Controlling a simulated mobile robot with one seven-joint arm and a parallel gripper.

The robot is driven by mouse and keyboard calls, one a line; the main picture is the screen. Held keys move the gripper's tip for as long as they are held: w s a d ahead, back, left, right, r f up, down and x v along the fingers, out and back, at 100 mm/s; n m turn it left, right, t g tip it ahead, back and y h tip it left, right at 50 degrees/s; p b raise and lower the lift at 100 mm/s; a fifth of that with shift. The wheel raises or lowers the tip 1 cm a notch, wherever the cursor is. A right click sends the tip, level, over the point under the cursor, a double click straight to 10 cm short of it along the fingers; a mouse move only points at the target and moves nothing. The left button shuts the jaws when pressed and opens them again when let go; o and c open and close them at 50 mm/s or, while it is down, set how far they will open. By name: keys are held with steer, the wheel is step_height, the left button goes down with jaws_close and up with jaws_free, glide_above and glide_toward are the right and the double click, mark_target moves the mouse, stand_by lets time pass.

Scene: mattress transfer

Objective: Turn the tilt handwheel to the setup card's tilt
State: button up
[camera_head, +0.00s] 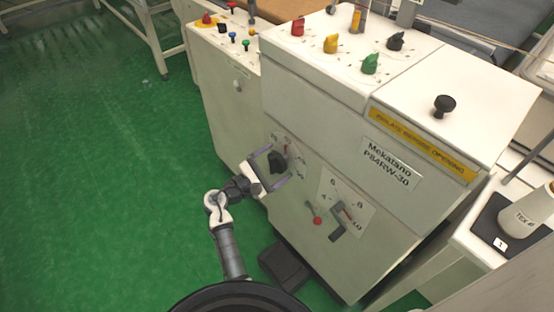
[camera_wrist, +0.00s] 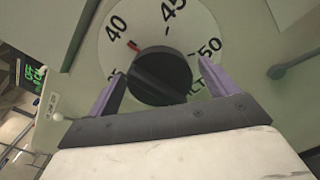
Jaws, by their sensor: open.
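The tilt handwheel is a black knob (camera_head: 277,162) on a round white dial on the machine's front. In the wrist view the knob (camera_wrist: 160,80) fills the middle of the dial (camera_wrist: 192,28), whose numbers 40, 45 and 50 are readable, with part of a label ending in "LT". A red mark (camera_wrist: 134,45) sits near the 40, on its 45 side. My gripper (camera_head: 279,164) is open, its two purple fingers on either side of the knob. In the wrist view my gripper (camera_wrist: 162,68) straddles the knob; I cannot tell whether the fingers touch it. No setup card is readable.
Coloured knobs, including a green one (camera_head: 370,64), stand on the machine's top. A cone (camera_head: 527,213) stands at the right. Green floor (camera_head: 90,180) is open to the left.

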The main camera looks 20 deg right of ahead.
steer(key=shift+w+d, duration=0.2)
steer(key=shift+d, duration=0.25)
steer(key=c, duration=1)
steer(key=shift+f+b, duration=0.1)
steer(key=shift+b, duration=0.2)
